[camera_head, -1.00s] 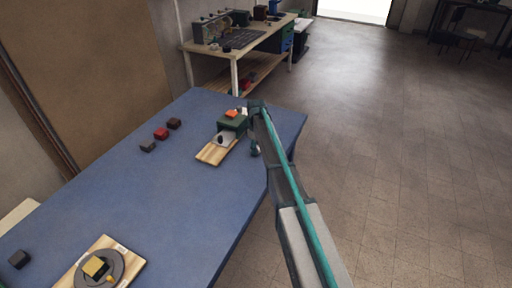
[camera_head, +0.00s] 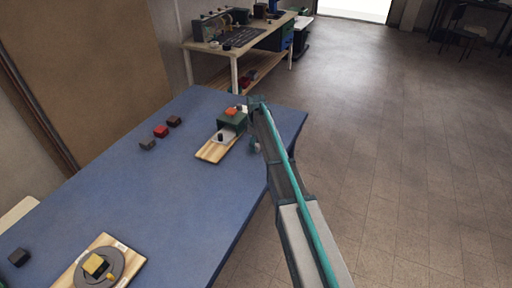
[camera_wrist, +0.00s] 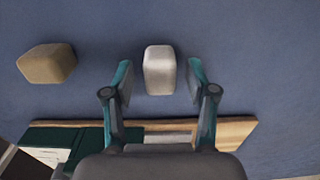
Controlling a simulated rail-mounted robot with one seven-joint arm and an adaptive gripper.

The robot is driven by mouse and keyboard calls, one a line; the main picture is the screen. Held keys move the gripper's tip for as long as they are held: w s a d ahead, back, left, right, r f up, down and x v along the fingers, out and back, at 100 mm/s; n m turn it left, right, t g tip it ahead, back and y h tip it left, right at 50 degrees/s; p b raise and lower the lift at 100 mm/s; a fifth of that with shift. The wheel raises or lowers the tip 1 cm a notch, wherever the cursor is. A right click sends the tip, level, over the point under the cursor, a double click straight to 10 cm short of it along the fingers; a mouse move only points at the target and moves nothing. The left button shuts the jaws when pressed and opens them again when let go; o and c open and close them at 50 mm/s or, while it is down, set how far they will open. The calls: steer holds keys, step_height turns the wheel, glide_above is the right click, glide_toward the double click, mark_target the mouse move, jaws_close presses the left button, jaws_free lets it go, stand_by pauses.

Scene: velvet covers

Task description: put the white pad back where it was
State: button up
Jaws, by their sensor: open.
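The white pad (camera_wrist: 159,70) is a small rounded white block lying on the blue surface. In the wrist view it sits between the fingertips of my open gripper (camera_wrist: 159,80), with a gap on both sides. In the head view a small white patch that looks like the pad (camera_head: 244,108) shows beside the end of my gripper (camera_head: 257,103), behind the green box. The wooden board (camera_head: 213,154) carries the green box (camera_head: 233,121) and a grey plate with a black knob (camera_head: 220,137). My fingers hold nothing.
A tan block (camera_wrist: 47,64) lies left of the pad in the wrist view. An orange piece (camera_head: 231,112) shows at the green box. Dark and red blocks (camera_head: 161,131) stand left on the blue table (camera_head: 150,190). Another board with a round plate (camera_head: 125,262) is at the front.

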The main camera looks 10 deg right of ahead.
step_height(320, 180, up, 11)
steer(key=b, duration=0.2)
stand_by(0.4)
